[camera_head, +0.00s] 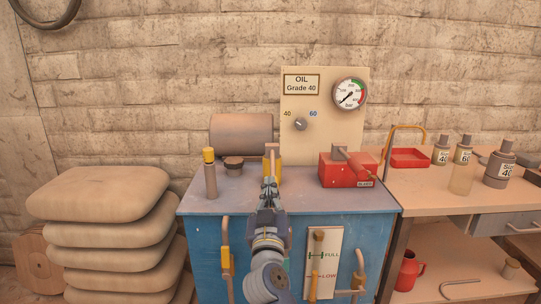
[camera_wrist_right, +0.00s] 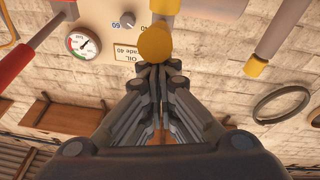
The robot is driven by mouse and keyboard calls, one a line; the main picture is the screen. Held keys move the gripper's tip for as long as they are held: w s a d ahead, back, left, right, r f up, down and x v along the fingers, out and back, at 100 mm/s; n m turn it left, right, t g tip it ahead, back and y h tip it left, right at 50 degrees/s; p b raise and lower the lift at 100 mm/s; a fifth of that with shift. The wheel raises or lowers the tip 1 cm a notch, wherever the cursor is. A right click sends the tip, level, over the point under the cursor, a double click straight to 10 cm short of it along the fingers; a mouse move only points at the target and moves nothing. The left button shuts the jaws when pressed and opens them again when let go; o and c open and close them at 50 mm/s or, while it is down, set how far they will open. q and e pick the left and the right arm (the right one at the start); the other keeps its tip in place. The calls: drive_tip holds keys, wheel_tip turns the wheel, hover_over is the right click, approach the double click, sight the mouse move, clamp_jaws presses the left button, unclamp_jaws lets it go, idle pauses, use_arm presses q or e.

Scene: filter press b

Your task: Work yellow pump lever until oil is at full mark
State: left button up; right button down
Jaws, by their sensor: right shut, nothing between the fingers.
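My right gripper (camera_head: 270,186) is shut and empty above the blue cabinet's top, in front of an upright fitting with a yellow lower part (camera_head: 279,174). In the right wrist view its closed fingertips (camera_wrist_right: 155,68) show just below a round yellow end (camera_wrist_right: 155,43); I cannot tell whether they touch. A brown post with a yellow cap (camera_head: 208,155) stands further left. I cannot tell which yellow part is the pump lever. A white level panel (camera_head: 331,250) on the cabinet's front has FULL and LOW marks; the oil level is too small to read. My left gripper is out of view.
The blue cabinet (camera_head: 205,245) carries a red box (camera_head: 345,174) at right and an oil panel with a gauge (camera_head: 349,94) at the back. Stacked sacks (camera_head: 100,195) stand at left. A workbench (camera_head: 440,190) with bottles and a red tray (camera_head: 409,157) is at right.

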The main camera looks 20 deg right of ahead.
wheel_tip(320, 180, up, 10)
drive_tip(key=shift+f, duration=0.25)
idle(0.6)
